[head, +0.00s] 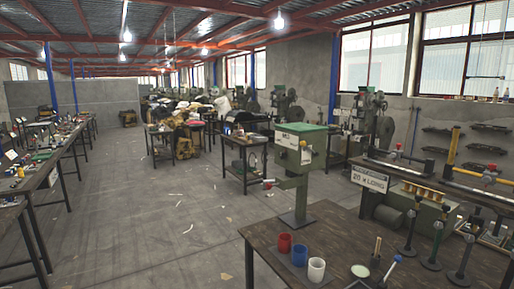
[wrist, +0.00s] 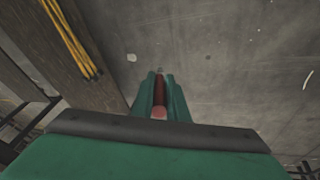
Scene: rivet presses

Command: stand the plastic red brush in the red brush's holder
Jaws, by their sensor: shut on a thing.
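In the wrist view my gripper (wrist: 160,95) has its green fingers closed around a slim dark-red piece, the red brush (wrist: 159,93), with a paler pinkish end toward the camera. It is held over bare grey floor, beside a wooden table edge. My gripper is not visible in the head view. The red holder (head: 285,243) is a small red cup standing upright on the dark table at the front right. No brush shows standing in it. The brush's far end is hard to make out between the fingers.
A blue cup (head: 299,255) and a white cup (head: 316,269) stand beside the red one. A green-topped press (head: 300,150) rises just behind them. Tools with upright handles crowd the table's right. In the wrist view, yellow strands (wrist: 68,40) lie on a wooden table (wrist: 95,55).

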